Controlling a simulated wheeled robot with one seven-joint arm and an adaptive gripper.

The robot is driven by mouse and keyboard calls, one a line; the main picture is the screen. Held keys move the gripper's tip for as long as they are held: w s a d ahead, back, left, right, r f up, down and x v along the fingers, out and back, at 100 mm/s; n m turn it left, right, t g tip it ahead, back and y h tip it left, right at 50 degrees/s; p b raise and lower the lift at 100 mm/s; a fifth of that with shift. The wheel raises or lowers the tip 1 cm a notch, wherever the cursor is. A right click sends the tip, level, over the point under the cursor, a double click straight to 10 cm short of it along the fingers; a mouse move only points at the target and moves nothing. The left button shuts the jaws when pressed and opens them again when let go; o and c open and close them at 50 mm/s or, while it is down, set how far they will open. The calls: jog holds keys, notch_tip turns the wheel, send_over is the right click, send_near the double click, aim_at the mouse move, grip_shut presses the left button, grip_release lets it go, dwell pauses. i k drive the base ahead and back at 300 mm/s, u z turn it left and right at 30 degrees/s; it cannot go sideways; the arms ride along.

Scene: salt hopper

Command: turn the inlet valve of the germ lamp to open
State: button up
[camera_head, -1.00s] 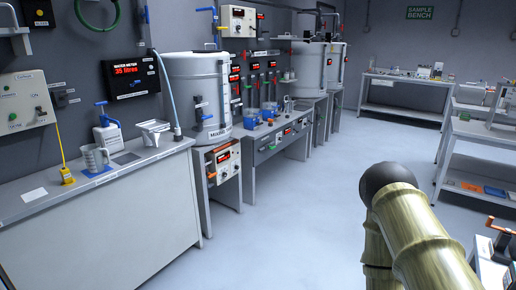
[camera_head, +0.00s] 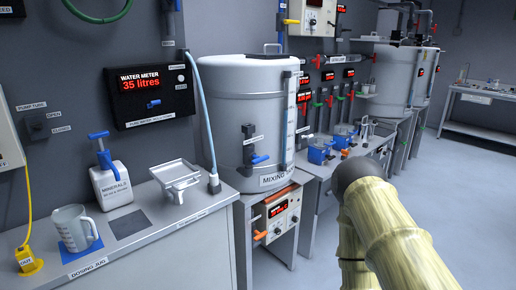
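A label above the row of pipework behind the mixing tank may read germ lamp (camera_head: 350,59), but the letters are too small to be sure. A red valve handle (camera_head: 316,61) sits at its left end, and other red and green handles sit on the pipes below. I cannot tell which one is the inlet valve or how it is set. My arm rises at the lower right, with its dark rounded joint in front of the low bench. My gripper is not in view.
The mixing tank (camera_head: 236,108) stands between the left counter (camera_head: 140,262) and the pipework. The counter carries a measuring jug (camera_head: 75,228), a minerals bottle (camera_head: 111,186) and a metal tray (camera_head: 176,175). Floor at right is clear.

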aim_at(317, 61)
jog(key=z, duration=0.25)
jog(key=i, duration=2.5)
jog(key=z, duration=0.35)
jog(key=k, duration=0.5)
jog(key=z, duration=0.95)
jog(key=i, duration=0.7)
jog(key=u, duration=0.5)
